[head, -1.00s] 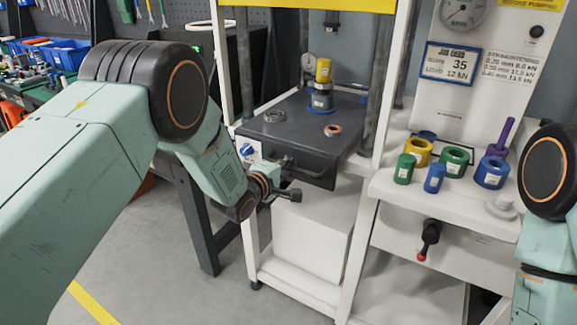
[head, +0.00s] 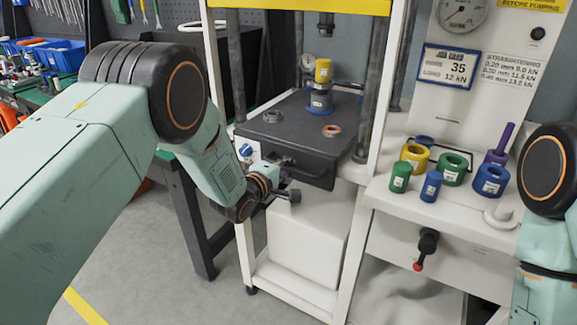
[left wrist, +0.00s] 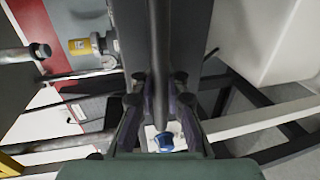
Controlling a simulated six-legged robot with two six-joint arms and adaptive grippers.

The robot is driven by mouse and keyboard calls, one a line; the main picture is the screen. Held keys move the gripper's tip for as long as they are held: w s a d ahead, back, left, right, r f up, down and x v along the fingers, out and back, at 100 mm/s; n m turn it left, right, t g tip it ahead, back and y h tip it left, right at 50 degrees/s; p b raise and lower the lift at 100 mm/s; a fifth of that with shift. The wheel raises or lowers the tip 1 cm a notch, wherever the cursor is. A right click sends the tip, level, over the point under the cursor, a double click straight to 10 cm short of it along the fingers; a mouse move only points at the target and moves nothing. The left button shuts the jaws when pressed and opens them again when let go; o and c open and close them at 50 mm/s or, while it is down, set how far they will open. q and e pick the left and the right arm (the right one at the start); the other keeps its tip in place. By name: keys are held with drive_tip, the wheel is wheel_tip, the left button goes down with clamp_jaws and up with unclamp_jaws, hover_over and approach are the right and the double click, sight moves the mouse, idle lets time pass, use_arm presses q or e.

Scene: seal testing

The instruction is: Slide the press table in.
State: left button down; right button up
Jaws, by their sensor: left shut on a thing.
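The press table (head: 300,140) is a dark grey slab between the uprights of a white press frame (head: 366,130). Its dark bar handle (head: 303,170) is on the front edge. My left gripper (head: 286,183) is at the left part of this handle and shut on it. In the left wrist view the dark bar (left wrist: 159,60) runs between the two fingers (left wrist: 158,100). On the table stand a blue fixture with a yellow cylinder (head: 322,70), a grey ring (head: 272,117) and a copper-coloured ring (head: 331,130). My right gripper is outside the view.
A white bench (head: 400,208) at the right carries several coloured rings and cylinders. A black lever (head: 427,243) with a red tip sticks out below it. A blue knob (head: 245,150) sits left of the handle. A green-topped workbench stands at the left. The grey floor before the press is clear.

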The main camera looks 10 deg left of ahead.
use_arm(q)
drive_tip(key=shift+w+r, duration=0.15)
drive_tip(key=shift+r, duration=0.1)
drive_tip(key=c, duration=1.4)
unclamp_jaws()
drive_tip(key=shift+s+a, duration=0.1)
drive_tip(key=shift+s, duration=0.15)
drive_tip(key=shift+o, duration=0.3)
drive_tip(key=shift+f, duration=0.1)
drive_tip(key=shift+w+f, duration=0.1)
drive_tip(key=v, duration=1.2)
